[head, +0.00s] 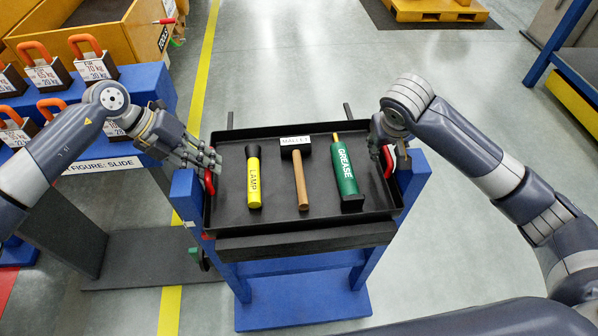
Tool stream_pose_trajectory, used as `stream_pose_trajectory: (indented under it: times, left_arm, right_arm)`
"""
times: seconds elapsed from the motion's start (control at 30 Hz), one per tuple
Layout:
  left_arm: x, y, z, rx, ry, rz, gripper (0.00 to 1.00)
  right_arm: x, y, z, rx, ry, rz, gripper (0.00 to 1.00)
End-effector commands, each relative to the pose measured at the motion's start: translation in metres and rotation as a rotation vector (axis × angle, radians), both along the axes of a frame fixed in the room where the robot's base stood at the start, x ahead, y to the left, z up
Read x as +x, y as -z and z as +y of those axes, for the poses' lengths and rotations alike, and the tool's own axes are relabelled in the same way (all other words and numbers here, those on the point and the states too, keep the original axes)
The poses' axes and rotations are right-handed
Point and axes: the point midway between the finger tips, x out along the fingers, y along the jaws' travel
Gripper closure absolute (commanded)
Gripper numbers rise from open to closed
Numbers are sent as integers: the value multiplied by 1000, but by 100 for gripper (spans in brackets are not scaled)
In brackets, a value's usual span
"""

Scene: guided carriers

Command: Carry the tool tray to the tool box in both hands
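The tool tray (300,222) is black and shallow and rests on a blue stand in the head view. In it lie a yellow lamp (254,183), a mallet (301,180) with a wooden handle, and a green grease tube (346,178). The tray has a red handle (209,182) at its left end and another red handle (388,163) at its right end. My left gripper (208,160) is just above the left handle, its fingers apart. My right gripper (388,150) is at the right handle and partly hides it; its finger gap is unclear.
The blue stand (303,303) is below the tray. A blue rack (148,84) with several labelled weights stands at left, before a yellow-orange bin (130,40). A blue-framed table (575,65) stands at right. A yellow pallet (435,10) lies at the back. The floor behind the tray is clear.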

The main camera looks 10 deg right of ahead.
Motion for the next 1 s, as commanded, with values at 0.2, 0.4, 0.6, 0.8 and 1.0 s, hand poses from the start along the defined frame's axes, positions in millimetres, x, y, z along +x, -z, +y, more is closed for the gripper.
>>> stream_pose_trajectory:
  times: [0.2, 0.4, 0.6, 0.8, 1.0]
  left_arm:
    - [0, 12, -7, 1, -1, 1, 78]
    - [0, 13, -8, 1, 0, 0, 78]
    - [0, 12, -8, 1, 0, 0, 100]
    - [0, 12, -7, 1, 0, 0, 100]
    - [0, 12, -7, 1, -1, -1, 100]
  right_arm:
    - [5, 12, -3, -1, -1, -1, 64]
    - [6, 13, -3, -1, -1, -1, 64]
    - [5, 13, -3, -1, -1, -1, 88]
    - [5, 13, -3, -1, -1, -1, 100]
    - [5, 13, -3, -1, -1, -1, 100]
